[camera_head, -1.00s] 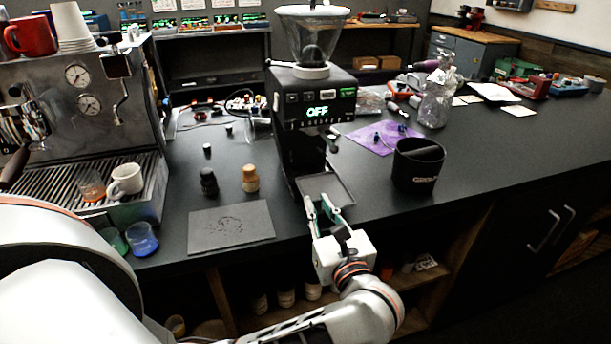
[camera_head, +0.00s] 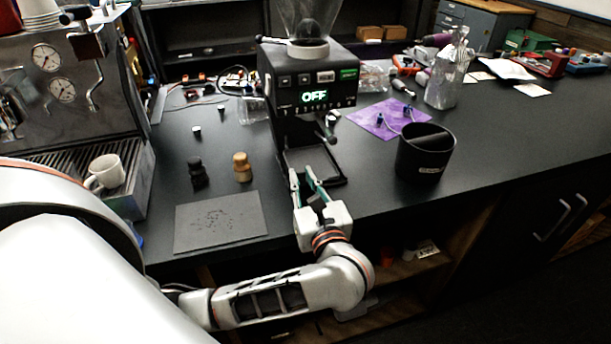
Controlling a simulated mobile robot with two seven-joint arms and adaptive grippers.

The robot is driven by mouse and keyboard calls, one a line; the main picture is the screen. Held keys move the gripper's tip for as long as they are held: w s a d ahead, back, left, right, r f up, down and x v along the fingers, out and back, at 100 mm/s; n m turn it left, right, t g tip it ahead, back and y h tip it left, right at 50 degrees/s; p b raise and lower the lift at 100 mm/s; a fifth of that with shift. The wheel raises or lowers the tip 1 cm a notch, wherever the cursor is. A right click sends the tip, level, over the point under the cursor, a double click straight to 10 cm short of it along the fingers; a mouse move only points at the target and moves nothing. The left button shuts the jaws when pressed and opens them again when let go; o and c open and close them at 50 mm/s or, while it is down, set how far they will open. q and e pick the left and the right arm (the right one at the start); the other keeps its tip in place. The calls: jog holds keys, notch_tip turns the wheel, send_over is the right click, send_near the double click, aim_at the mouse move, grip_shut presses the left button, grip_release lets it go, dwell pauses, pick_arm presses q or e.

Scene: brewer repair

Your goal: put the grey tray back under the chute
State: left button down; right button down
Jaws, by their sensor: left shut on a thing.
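The grinder (camera_head: 307,95) stands on the black counter with its display reading OFF. The grey tray (camera_head: 334,168) lies low at the front foot of the grinder, below the chute area. My left gripper (camera_head: 307,180) is at the tray's front left part, shut on the tray. The gripper fingers cover part of the tray, and I cannot tell whether the tray is fully seated. The chute itself is hard to make out against the dark grinder body. My right gripper is not in view.
A black knock bin (camera_head: 424,155) stands close to the right of the grinder. A dark mat (camera_head: 220,222) with grounds lies to the left, with two tampers (camera_head: 242,167) behind it. The espresso machine (camera_head: 65,95) is at far left. A purple cloth (camera_head: 385,120) lies behind the bin.

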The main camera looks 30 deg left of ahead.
pick_arm(q)
jog(key=shift+s+d+r, duration=0.1)
jog(key=shift+d+r, duration=0.1)
jog(key=shift+d, duration=0.05)
jog(key=shift+a, duration=0.1)
jog(key=shift+a+f, duration=0.15)
jog(key=shift+f, duration=0.15)
jog(key=c, duration=2)
grip_release()
jog(key=shift+r, duration=0.1)
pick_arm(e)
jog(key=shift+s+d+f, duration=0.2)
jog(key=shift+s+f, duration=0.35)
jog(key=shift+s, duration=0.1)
pick_arm(q)
jog(key=shift+o, duration=0.2)
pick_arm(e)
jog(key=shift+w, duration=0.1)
